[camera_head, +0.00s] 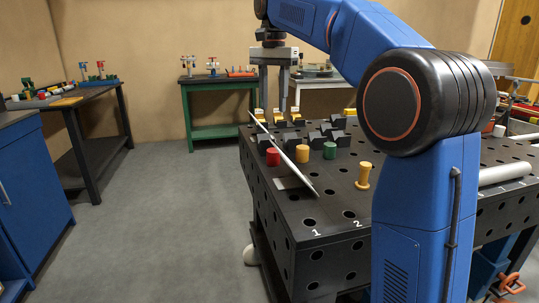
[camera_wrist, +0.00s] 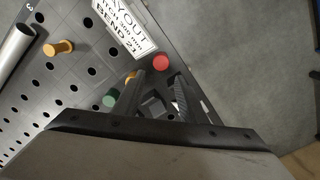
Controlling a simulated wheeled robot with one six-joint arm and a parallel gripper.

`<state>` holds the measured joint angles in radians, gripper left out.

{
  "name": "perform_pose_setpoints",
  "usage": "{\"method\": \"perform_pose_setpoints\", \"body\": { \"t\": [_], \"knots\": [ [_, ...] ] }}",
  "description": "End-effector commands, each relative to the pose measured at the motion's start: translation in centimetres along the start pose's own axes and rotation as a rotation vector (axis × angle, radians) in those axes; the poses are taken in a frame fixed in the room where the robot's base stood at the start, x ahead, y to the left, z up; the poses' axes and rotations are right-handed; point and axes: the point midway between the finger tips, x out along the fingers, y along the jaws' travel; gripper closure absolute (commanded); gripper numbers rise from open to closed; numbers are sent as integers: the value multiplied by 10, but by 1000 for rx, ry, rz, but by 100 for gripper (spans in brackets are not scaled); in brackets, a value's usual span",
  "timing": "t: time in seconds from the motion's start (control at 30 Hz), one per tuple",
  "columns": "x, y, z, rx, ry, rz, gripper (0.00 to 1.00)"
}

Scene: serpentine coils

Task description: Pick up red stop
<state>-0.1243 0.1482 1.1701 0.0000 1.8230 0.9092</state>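The red stop (camera_head: 273,157) is a short red cylinder upright on the dark perforated table (camera_head: 310,215), near its left side. In the wrist view the red stop (camera_wrist: 161,62) shows just past the fingertips, roughly between them. My gripper (camera_head: 273,108) is open and empty, pointing down above the far left part of the table, apart from the stop. The wrist view shows both fingers of my gripper (camera_wrist: 160,80) spread.
A yellow stop (camera_head: 302,153) and a green stop (camera_head: 330,150) stand to the right of the red one. A yellow peg (camera_head: 363,176) is nearer. A thin slanted sign (camera_head: 300,171) stands beside the red stop. Black blocks (camera_head: 329,134) and yellow-and-white clamps (camera_head: 278,117) lie behind.

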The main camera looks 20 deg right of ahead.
Motion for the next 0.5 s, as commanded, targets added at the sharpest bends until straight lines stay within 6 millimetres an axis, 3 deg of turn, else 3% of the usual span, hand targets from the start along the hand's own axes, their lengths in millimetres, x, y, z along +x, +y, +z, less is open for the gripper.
{"method": "perform_pose_setpoints", "body": {
  "t": [0.17, 0.5],
  "knots": [
    [13, 0, 0, 1, -1, 2, 62],
    [73, 1, 0, 1, -2, 2, 62]
  ]
}}
